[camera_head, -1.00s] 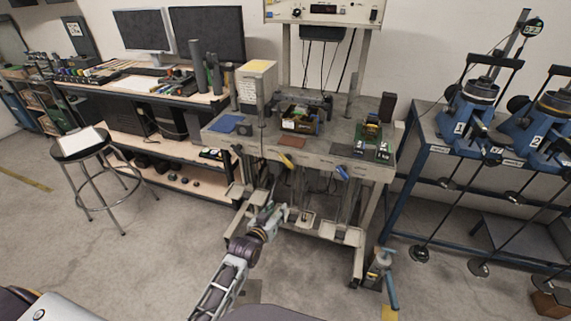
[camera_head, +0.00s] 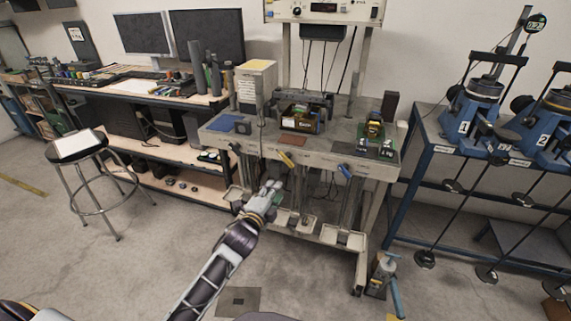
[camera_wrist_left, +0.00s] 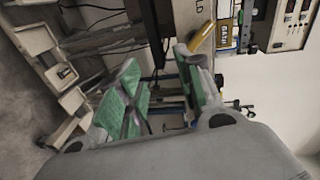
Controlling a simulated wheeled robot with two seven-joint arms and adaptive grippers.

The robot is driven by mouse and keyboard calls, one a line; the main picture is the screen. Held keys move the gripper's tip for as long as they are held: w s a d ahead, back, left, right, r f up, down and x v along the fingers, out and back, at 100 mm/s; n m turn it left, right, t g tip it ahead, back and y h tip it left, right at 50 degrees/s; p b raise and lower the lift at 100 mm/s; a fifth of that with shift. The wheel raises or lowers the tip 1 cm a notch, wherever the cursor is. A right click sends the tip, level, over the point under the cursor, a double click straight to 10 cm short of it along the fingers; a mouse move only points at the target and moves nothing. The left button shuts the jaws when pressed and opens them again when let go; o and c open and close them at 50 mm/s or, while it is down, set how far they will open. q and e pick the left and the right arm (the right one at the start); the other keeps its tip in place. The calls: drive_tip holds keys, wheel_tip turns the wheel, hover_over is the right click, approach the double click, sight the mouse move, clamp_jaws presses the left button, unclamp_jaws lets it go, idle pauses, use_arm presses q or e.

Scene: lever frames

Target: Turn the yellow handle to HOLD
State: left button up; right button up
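The yellow handle (camera_head: 286,158) is on the front face of the grey bench, left of the blue handle, and slants down to the right. In the left wrist view the yellow handle (camera_wrist_left: 201,34) shows near the top, beyond the fingers, with part of a dark label above it. My left gripper (camera_head: 270,189) is below and slightly left of the handle, apart from it. In the left wrist view its green-padded fingers (camera_wrist_left: 162,88) are spread with nothing between them. My right gripper is in neither view.
A blue handle (camera_head: 344,171) is on the same bench front (camera_head: 315,164), to the right. The bench frame's legs and grey footplates (camera_head: 342,238) stand below. A stool (camera_head: 88,150) is at left, a blue rack (camera_head: 425,150) at right. Floor in front is mostly clear.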

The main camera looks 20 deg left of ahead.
sight(285, 161)
use_arm(q)
drive_tip(key=r+m+b, duration=0.1)
drive_tip(key=m, duration=0.2)
drive_tip(key=r+m+t+b, duration=0.1)
drive_tip(key=r+m, duration=0.1)
drive_tip(key=m, duration=0.2)
drive_tip(key=s+r+m+b, duration=0.1)
drive_tip(key=r+m, duration=0.1)
drive_tip(key=m, duration=0.1)
drive_tip(key=shift+m+t+y, duration=0.3)
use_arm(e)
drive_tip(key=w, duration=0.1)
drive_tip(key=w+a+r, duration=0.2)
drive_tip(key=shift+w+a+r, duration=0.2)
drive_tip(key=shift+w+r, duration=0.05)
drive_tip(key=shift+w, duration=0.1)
use_arm(q)
drive_tip(key=shift+w, duration=0.15)
